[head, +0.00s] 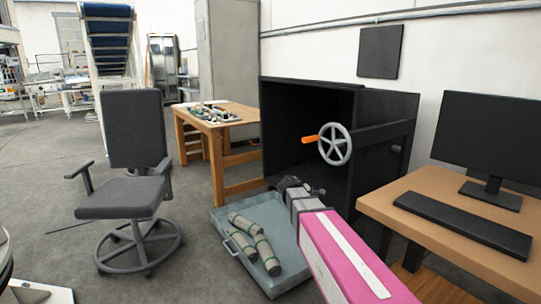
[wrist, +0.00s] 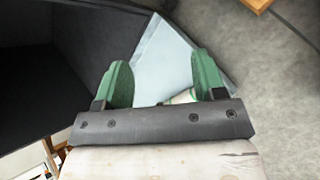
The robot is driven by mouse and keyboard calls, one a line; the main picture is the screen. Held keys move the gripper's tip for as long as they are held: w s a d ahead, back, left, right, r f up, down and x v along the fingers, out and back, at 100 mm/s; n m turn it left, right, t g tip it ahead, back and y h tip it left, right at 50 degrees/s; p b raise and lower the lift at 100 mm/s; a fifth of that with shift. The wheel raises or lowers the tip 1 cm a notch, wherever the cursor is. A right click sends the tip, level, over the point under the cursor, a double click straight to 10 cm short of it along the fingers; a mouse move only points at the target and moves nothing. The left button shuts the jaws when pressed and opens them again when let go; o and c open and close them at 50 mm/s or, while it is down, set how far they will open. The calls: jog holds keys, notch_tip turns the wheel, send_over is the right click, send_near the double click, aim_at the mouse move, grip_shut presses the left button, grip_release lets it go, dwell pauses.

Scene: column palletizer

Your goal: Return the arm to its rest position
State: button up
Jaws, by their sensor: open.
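My arm (head: 340,258), with a pink and white link, reaches from the bottom right of the head view toward the black box. My gripper (head: 290,184) is small and dark there, above the right side of the grey tray (head: 222,226). In the wrist view my gripper (wrist: 162,65) shows two green fingers spread apart with nothing held between them. Beyond the fingers lies the pale tray (wrist: 160,45), with part of a green and white cylinder (wrist: 182,97) just behind the gripper's bar.
Several green-banded cylinders (head: 268,254) lie in the tray. An open black box (head: 290,115) stands behind my gripper, with a grey handwheel (head: 335,144) at its right. A desk (head: 450,225) with a monitor is at right, an office chair (head: 130,150) at left. Floor between chair and tray is clear.

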jog(key=s+f+m+g+y, duration=0.2)
jog(key=s+f+m+y, duration=0.2)
jog(key=s+f+m, duration=0.3)
jog(key=s+f+m+g+y, duration=0.2)
jog(key=s+f+m+y, duration=0.3)
jog(key=s, duration=1)
notch_tip(320, 180, down, 2)
jog(key=shift+f+m, duration=0.2)
jog(key=shift+m, duration=1)
